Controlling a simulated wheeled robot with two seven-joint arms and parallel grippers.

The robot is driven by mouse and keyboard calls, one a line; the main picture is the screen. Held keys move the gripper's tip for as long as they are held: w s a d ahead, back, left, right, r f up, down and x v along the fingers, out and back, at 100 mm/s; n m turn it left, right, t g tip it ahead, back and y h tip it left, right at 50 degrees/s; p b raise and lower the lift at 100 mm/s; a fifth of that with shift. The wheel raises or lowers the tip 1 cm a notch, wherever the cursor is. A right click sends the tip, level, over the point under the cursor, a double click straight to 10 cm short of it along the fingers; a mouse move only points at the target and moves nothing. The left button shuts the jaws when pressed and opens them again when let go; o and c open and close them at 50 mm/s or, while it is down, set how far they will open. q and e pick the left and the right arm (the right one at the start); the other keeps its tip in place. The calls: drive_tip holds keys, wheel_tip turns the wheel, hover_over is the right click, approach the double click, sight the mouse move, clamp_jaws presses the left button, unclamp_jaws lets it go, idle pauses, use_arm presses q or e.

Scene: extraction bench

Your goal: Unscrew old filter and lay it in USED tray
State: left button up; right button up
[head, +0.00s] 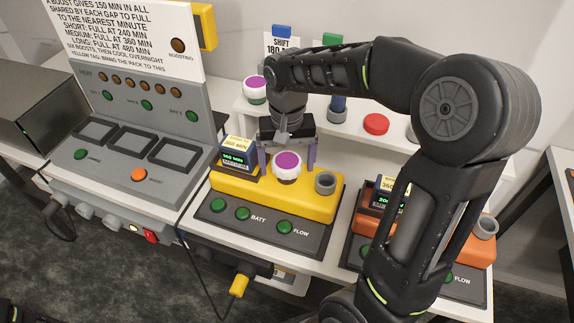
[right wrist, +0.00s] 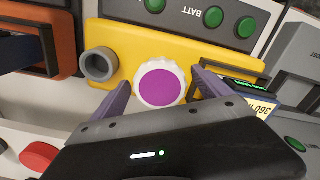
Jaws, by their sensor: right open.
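The filter, a white ribbed cap with a purple top (head: 287,165), sits on the yellow pump unit (head: 300,200). It also shows in the right wrist view (right wrist: 159,83). My right gripper (head: 288,155) is open, with one purple-grey finger on each side of the filter; whether they touch it I cannot tell. The right wrist view shows the gripper fingers (right wrist: 160,85) apart around the cap. A second white and purple filter (head: 255,89) stands on the back shelf. No tray marked USED can be made out. My left gripper is not in view.
A grey socket (head: 325,182) and a display block (head: 235,154) flank the filter on the yellow unit. An orange unit (head: 470,245) stands to the right, partly behind my arm. A grey charger panel (head: 140,150) stands left. A red disc (head: 376,124) lies on the back shelf.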

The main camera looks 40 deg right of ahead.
drive_tip(key=m, duration=0.6)
drive_tip(key=shift+m+b, duration=0.3)
drive_tip(key=m, duration=0.7)
drive_tip(key=m+b, duration=0.1)
drive_tip(key=m, duration=0.5)
drive_tip(key=shift+m, duration=0.3)
drive_tip(key=m, duration=0.7)
